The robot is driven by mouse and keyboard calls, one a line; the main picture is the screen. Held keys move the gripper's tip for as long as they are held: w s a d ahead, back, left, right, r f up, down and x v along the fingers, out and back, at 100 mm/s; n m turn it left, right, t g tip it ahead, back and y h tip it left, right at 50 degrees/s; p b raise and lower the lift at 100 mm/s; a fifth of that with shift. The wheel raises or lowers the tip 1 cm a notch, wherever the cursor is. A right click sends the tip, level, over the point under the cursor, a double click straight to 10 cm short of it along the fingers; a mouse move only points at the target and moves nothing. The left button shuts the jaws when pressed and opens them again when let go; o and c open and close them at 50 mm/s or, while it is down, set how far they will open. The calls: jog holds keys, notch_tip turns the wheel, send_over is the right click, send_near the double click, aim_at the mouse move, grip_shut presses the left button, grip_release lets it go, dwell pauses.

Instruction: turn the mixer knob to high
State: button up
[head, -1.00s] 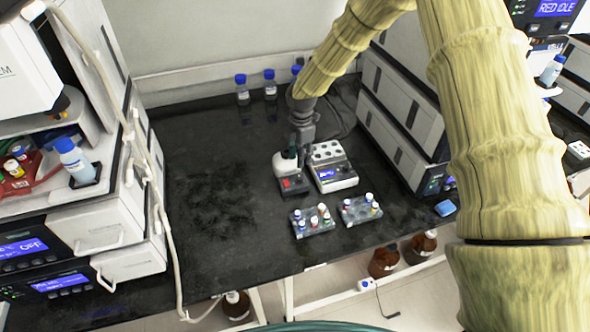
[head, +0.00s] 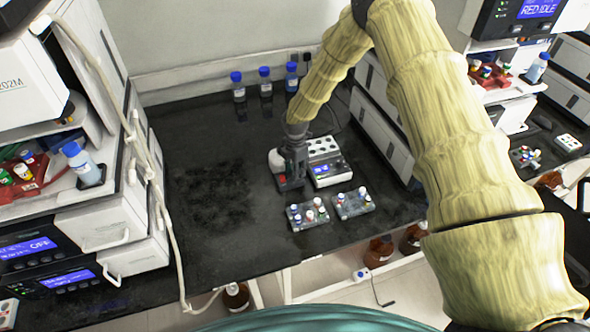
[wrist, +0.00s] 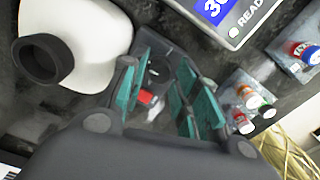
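The mixer has a white rounded body (head: 276,160) on a dark grey base and stands on the black bench. In the wrist view its white body (wrist: 95,35) with a black cup (wrist: 42,58) fills the upper left. Its grey front panel shows a dark round knob (wrist: 158,70) and a red switch (wrist: 146,96). My gripper (wrist: 160,88) is open, with teal finger pads on either side of the panel; the knob shows between them. I cannot tell whether a pad touches it.
A white block heater with a blue display (head: 328,163) stands close to the mixer's right. Two vial racks (head: 308,214) (head: 353,203) sit in front. Several blue-capped bottles (head: 265,82) stand at the back wall. The bench to the left (head: 215,190) is clear.

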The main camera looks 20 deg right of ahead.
jog(key=shift+f, duration=0.55)
jog(key=shift+c, duration=0.5)
grip_shut()
